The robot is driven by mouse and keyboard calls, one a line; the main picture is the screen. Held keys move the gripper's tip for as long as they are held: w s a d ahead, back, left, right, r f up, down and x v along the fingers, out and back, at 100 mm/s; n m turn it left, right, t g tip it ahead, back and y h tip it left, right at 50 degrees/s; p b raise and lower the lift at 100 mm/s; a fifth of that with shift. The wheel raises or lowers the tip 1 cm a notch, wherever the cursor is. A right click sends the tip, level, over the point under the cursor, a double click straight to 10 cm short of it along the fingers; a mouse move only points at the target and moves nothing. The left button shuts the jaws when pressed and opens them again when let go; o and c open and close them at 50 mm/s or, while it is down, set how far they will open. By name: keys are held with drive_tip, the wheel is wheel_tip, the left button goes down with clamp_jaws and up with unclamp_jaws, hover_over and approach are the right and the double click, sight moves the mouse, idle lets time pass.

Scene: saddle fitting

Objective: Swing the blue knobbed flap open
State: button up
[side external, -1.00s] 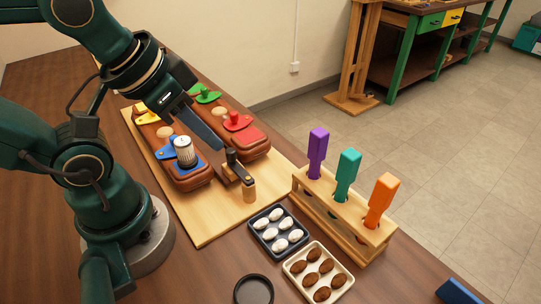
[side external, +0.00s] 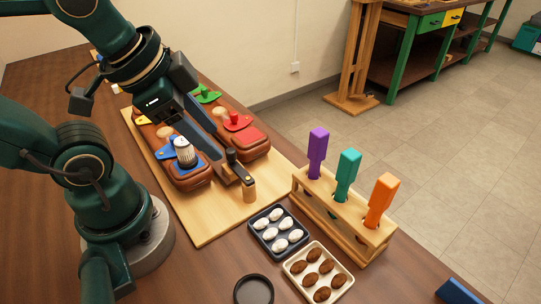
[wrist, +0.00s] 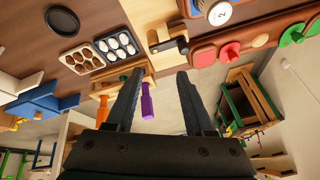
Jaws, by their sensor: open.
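The blue flap (side external: 170,147) lies on the near brown padded block, on the wooden board. My gripper (side external: 216,143) is open and empty, above the board to the right of the cylinder. Its two fingers (wrist: 158,74) are spread apart in the wrist view.
A dark lever with a black knob (side external: 231,156) and a wooden post (side external: 249,190) stand at the board's near end. Red (side external: 236,120) and green (side external: 207,94) knobbed flaps lie on the far block. A rack (side external: 352,228) with three coloured handles and two trays stand right.

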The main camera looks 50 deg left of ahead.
drive_tip(key=w+a+m+g+y, duration=0.1)
drive_tip(key=a+m+g, duration=0.2)
drive_tip(key=a+m, duration=0.35)
drive_tip(key=n+g+h, duration=0.1)
drive_tip(key=n+g, duration=0.1)
hover_over(173, 136)
drive_tip(key=f, duration=0.3)
drive_tip(key=shift+w+d, duration=0.15)
drive_tip(key=shift+d, duration=0.2)
drive_tip(key=shift+s+a+f, duration=0.15)
drive_tip(key=shift+s+f, duration=0.05)
drive_tip(key=shift+f, duration=2.5)
clamp_jaws()
